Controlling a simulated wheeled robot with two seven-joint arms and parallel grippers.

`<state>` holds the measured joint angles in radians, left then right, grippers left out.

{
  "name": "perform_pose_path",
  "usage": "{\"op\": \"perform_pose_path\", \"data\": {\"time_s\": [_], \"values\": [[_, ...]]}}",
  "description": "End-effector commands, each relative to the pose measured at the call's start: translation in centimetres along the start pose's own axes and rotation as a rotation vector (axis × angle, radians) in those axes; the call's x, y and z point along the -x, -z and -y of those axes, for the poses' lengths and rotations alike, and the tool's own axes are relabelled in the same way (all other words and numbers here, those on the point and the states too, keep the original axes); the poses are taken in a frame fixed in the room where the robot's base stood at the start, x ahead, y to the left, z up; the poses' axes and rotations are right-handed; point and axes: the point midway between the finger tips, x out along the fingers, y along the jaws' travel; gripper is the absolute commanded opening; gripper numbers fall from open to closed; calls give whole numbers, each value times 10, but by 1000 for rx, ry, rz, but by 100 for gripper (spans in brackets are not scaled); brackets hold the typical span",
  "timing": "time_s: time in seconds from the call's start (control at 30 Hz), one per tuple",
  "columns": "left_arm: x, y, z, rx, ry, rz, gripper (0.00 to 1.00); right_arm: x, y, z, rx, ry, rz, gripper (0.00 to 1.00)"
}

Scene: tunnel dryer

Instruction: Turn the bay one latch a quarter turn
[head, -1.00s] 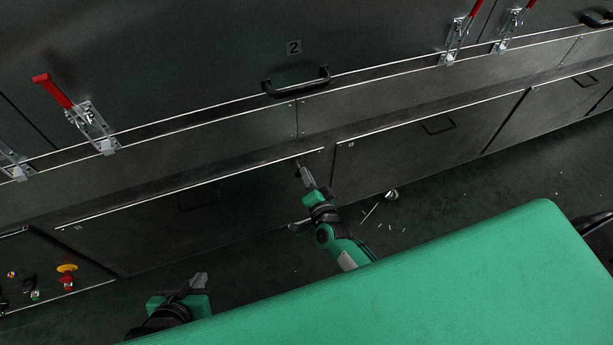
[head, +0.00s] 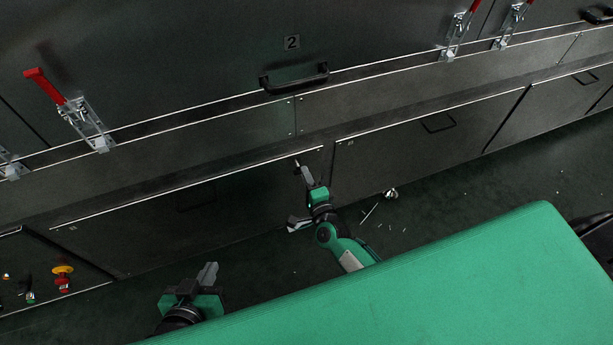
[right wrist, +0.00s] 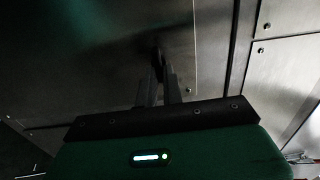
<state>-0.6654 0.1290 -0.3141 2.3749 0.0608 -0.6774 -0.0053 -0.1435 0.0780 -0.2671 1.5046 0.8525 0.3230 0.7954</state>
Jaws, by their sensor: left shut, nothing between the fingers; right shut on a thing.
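The latch is a small dark part (right wrist: 158,52) on the dark panel face in the right wrist view. My right gripper (right wrist: 157,75) is shut on it, with the fingertips against the panel. The jaws hide most of the latch, so its exact angle cannot be told. In the head view my right gripper (head: 302,168) reaches the upper right corner of a lower panel (head: 190,205). My left gripper (head: 210,272) is shut and empty, low in the picture, apart from the panels.
Above are a black handle (head: 295,82) under a number 2 plate (head: 292,42) and red-handled toggle clamps (head: 85,120). Control buttons (head: 63,272) are at the lower left. A green surface (head: 430,285) fills the lower right. Small debris (head: 385,220) lies on the floor.

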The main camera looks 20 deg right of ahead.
Motion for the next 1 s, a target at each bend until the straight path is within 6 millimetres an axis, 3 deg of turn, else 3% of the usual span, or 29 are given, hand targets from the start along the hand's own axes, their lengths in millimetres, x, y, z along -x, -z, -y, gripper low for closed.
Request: {"op": "perform_pose_path", "data": {"time_s": [0.33,0.4,0.47,0.8,1.0], "values": [[0,0,0,-1,0,0,0,0,0,-1,-4,-1,-1,0],[0,0,0,-1,0,0,0,0,0,-1,-3,-1,-1,20],[0,-1,0,-1,0,0,0,0,0,-1,-3,-1,-1,30],[0,-1,0,0,0,4,0,3,0,0,-2,-1,0,30],[3,-2,2,-2,7,39,0,29,0,-1,0,-4,1,30]]}}
